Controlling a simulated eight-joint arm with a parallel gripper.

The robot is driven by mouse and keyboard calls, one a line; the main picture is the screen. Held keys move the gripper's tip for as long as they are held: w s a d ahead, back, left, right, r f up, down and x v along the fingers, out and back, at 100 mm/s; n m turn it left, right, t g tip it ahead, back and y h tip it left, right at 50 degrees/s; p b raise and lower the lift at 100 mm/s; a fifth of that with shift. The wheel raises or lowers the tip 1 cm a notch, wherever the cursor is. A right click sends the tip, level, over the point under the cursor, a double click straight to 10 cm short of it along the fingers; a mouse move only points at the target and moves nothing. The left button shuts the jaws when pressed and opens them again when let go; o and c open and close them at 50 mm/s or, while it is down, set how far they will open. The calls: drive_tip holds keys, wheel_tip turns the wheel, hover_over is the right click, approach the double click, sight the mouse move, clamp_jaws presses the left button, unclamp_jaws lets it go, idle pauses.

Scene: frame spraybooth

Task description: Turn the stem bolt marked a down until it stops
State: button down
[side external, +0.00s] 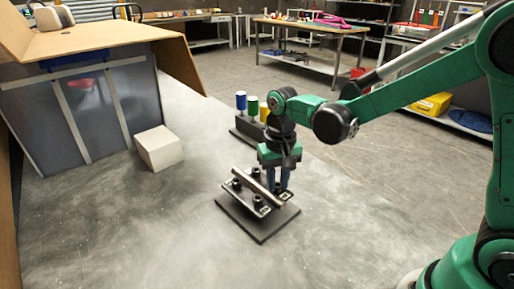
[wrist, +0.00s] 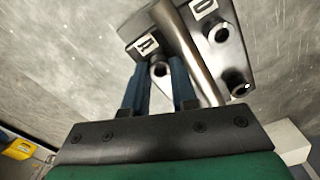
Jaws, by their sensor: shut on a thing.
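A dark fixture plate (side external: 262,238) lies on the grey bench in the side view. It carries a silver tube (side external: 258,187), clamp bars and several black bolts. My gripper (side external: 278,188) points down over the fixture's right side. In the wrist view its two blue fingers (wrist: 158,85) are closed around a black bolt (wrist: 159,69), beside a bar with a white letter label (wrist: 147,46); I cannot read that letter surely. Another bar has a label that looks like D (wrist: 203,7). Two other bolts, one in the middle (wrist: 221,33) and one lower (wrist: 236,82), stand free on that bar. How deep the gripped bolt sits is unclear.
The silver tube runs close beside the fingers. A rack with blue (side external: 241,101), green (side external: 252,106) and yellow (side external: 264,112) cylinders stands behind my gripper. A white block (side external: 159,149) and a cardboard-topped booth (side external: 85,105) are at left. The bench front is clear.

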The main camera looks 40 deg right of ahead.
sight(277, 189)
drive_tip(key=m, duration=0.7)
idle(0.6)
drive_tip(key=c, duration=0.7)
unclamp_jaws()
drive_tip(key=shift+r, duration=0.1)
drive_tip(key=shift+r, duration=2.7)
